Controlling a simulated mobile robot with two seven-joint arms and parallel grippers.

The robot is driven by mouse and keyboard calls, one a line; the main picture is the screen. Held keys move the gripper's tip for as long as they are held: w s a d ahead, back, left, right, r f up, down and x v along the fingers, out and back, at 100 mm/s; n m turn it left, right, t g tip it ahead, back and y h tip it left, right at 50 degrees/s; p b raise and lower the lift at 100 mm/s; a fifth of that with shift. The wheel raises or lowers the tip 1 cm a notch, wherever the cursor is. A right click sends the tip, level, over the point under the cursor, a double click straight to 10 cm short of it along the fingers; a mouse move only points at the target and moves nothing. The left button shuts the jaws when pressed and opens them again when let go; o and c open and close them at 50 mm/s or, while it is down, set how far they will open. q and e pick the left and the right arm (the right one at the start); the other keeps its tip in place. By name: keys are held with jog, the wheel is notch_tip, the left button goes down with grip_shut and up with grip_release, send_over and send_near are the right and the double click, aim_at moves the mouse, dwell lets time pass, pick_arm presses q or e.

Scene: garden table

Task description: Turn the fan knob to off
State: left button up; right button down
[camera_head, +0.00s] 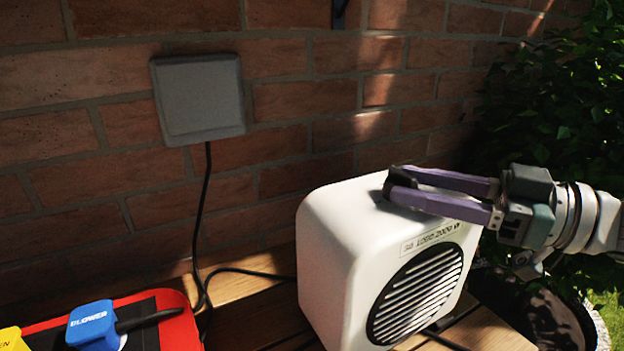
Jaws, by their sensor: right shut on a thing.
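The white box-shaped fan (335,250) stands on the wooden table, with a round black grille (415,293) on its front and a printed label above it. My right gripper (398,184) reaches in from the right over the fan's top. Its purple fingers are shut on the black knob (402,177) on top of the fan. The fingers hide part of the knob, and I cannot read its setting. My left gripper is not in view.
A grey wall box (198,98) on the brick wall has a black cable running down to the table (235,287). A red tray (180,301) at the lower left holds a blue plug labelled BLOWER (92,325) and a yellow piece (12,340). Green foliage (565,110) stands at the right.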

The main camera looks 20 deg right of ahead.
jog(key=shift+c, duration=1.8)
grip_release()
jog(key=v, duration=1)
jog(key=shift+p, duration=0.3)
